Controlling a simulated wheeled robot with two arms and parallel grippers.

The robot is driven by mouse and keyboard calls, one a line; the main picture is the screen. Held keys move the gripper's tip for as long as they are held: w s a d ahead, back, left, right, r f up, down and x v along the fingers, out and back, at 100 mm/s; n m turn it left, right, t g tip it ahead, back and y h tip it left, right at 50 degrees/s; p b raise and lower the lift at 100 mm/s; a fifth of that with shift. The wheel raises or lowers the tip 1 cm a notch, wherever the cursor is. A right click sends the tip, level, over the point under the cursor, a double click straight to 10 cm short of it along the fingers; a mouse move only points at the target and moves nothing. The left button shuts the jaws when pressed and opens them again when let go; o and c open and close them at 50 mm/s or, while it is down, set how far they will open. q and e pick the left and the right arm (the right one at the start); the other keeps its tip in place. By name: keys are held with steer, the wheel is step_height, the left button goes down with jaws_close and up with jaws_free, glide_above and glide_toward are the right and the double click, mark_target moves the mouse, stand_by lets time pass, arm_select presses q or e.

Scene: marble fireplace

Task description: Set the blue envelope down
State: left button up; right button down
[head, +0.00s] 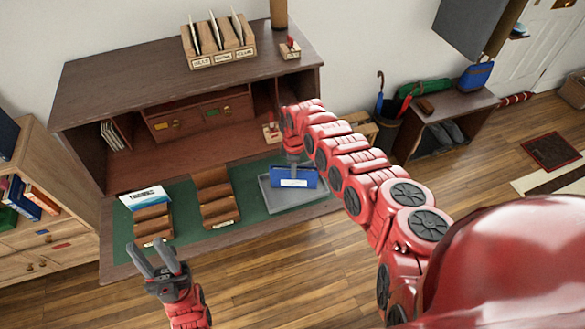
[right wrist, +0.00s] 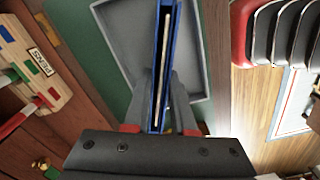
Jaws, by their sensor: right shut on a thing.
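The blue envelope (head: 293,178) has a white label and hangs in my right gripper (head: 293,160) at the grey tray (head: 271,204). In the right wrist view the envelope (right wrist: 165,70) is edge-on between the two fingers (right wrist: 158,118), with the tray (right wrist: 118,45) behind it. I cannot tell whether its lower edge touches the tray. My left gripper (head: 152,252) is open and empty in front of the desk's left part.
Two wooden racks (head: 152,226) (head: 217,199) stand on the green mat (head: 185,192), left of the tray. A leaflet (head: 146,194) lies behind the left rack. A letter sorter (head: 222,58) stands on the desk top.

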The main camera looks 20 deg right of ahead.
steer(key=c, duration=1.1)
jaws_free()
steer(key=shift+f, duration=0.15)
steer(key=shift+c, duration=0.2)
steer(key=o, duration=0.4)
steer(key=shift+w+a, duration=0.1)
steer(key=shift+a, duration=0.1)
steer(key=shift+d, duration=0.1)
